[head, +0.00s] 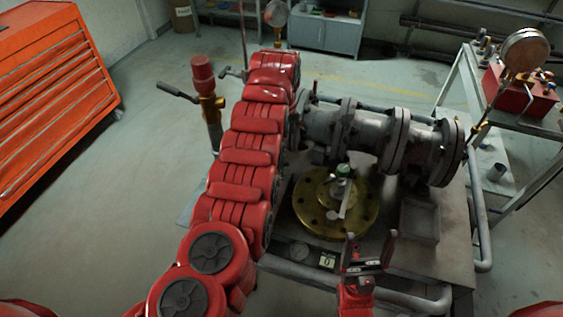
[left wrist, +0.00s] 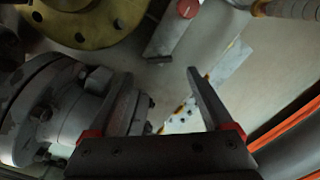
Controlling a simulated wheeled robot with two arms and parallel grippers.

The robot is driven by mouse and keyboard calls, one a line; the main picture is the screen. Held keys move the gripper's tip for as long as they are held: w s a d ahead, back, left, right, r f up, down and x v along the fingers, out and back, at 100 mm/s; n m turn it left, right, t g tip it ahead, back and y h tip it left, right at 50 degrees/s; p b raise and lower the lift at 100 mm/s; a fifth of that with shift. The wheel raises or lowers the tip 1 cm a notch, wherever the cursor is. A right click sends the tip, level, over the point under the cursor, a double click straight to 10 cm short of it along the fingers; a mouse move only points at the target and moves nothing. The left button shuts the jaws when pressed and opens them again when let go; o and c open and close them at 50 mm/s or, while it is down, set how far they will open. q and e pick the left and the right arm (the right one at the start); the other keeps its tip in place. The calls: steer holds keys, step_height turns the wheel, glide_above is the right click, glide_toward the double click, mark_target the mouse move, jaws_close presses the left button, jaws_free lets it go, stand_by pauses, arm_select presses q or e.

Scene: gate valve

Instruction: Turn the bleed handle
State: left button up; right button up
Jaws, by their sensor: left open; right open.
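A brass valve (head: 208,103) with a red cap (head: 203,72) and a dark lever (head: 177,92) stands left of my left arm. A green-topped stem with a pale lever (head: 344,203) rises from a round brass flange (head: 312,215). I cannot tell for sure which is the bleed handle. My left gripper (left wrist: 158,74) is open and empty in the left wrist view; in the head view my arm hides it. A round red top (left wrist: 188,8) shows beyond its fingers. My right gripper (head: 370,250) is open and empty, in front of the brass flange.
Grey flanged pipe (head: 365,135) runs across the bench, and also shows at left in the left wrist view (left wrist: 50,110). A gauge (head: 525,50) and red box (head: 520,92) stand right. An orange cabinet (head: 50,100) is left. Floor between cabinet and bench is clear.

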mark_target(282, 170)
arm_select(q)
step_height(282, 170, down, 7)
steer(key=shift+w+r+p, duration=0.1)
steer(key=shift+r+p, duration=0.05)
steer(key=shift+p, duration=0.25)
steer(key=shift+f, duration=0.65)
jaws_close()
